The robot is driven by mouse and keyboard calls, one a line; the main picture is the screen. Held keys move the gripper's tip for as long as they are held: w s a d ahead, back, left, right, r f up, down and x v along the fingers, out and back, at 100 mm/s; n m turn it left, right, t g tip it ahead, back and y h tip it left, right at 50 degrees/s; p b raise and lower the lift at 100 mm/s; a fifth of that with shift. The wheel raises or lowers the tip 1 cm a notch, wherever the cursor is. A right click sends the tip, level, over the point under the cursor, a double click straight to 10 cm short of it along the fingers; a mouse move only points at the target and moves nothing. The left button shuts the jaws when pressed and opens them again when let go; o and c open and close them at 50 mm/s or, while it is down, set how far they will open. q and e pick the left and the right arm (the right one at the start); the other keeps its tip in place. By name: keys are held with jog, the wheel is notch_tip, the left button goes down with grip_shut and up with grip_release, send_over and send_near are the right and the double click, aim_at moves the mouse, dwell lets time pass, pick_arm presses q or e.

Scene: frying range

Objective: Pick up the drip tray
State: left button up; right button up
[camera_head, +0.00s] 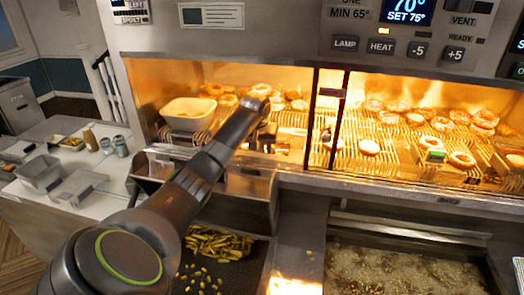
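My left arm comes in from the lower left and reaches up to the front of the lit warming cabinet. My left gripper (263,138) is small and dark against the wire rack there. I cannot make out its fingers clearly or see anything held in it. I cannot tell for certain which thing is the drip tray. A steel, open-topped tray-like bin (246,208) sits below the cabinet front, partly hidden behind my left arm. My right gripper is not in view.
A cream tub (189,112) and ring-shaped fried food stand in the cabinet. Fries (218,244) lie in a dark pan below. A fryer with bubbling oil (400,272) is at the lower right. Grey containers (77,188) and cans are on the left counter.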

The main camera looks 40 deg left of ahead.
pick_arm(q)
grip_shut()
jog(key=shift+r, duration=0.15)
dwell(0.4)
